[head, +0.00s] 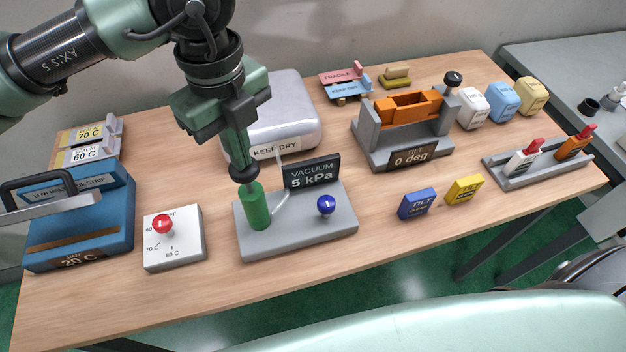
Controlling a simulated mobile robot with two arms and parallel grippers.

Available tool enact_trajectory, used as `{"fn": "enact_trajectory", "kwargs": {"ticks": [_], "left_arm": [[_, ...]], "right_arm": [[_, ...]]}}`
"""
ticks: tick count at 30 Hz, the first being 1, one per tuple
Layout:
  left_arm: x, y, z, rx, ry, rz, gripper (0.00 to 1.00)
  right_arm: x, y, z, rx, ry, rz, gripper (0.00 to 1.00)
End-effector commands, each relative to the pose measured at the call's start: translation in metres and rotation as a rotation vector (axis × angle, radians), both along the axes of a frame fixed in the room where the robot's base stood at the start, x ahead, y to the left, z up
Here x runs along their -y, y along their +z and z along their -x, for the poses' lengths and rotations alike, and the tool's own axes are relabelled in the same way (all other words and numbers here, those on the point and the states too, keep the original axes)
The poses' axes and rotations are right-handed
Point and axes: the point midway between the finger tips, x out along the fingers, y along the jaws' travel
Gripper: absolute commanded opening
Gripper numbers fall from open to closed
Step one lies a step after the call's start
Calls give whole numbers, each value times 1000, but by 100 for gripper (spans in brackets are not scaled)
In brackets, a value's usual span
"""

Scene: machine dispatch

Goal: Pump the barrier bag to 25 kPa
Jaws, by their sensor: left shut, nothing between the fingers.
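The silver barrier bag (297,118), with a KEEP DRY label, lies at the back of the table, partly hidden by my left arm. In front of it is a grey pump base (300,232) with a green pump cylinder (256,208), a blue knob (325,205) and a VACUUM display (312,174) reading 5 kPa. A thin pale tube runs up from the base towards the bag. My left gripper (240,160) points down, shut, right above the black pump handle (243,173); I cannot tell whether it touches it. My right gripper is out of view.
A blue sealer (85,225) and a white dial box (174,240) with a red knob stand at left. A grey tilt stand (400,150), blue and yellow blocks, coloured containers and a tool rack (540,170) stand at right. The front table strip is clear.

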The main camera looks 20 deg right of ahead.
Motion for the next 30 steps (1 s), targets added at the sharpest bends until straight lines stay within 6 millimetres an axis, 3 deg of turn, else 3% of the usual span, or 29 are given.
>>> {"fn": "enact_trajectory", "kwargs": {"ticks": [5, 14, 30], "left_arm": [[0, -9, 1, -4, -1, -2, 0], [0, -6, 1, -5, -1, -3, 0], [0, 31, 0, -2, 0, -2, 0]], "right_arm": [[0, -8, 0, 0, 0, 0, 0], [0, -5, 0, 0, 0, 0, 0], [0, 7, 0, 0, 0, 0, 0]]}}
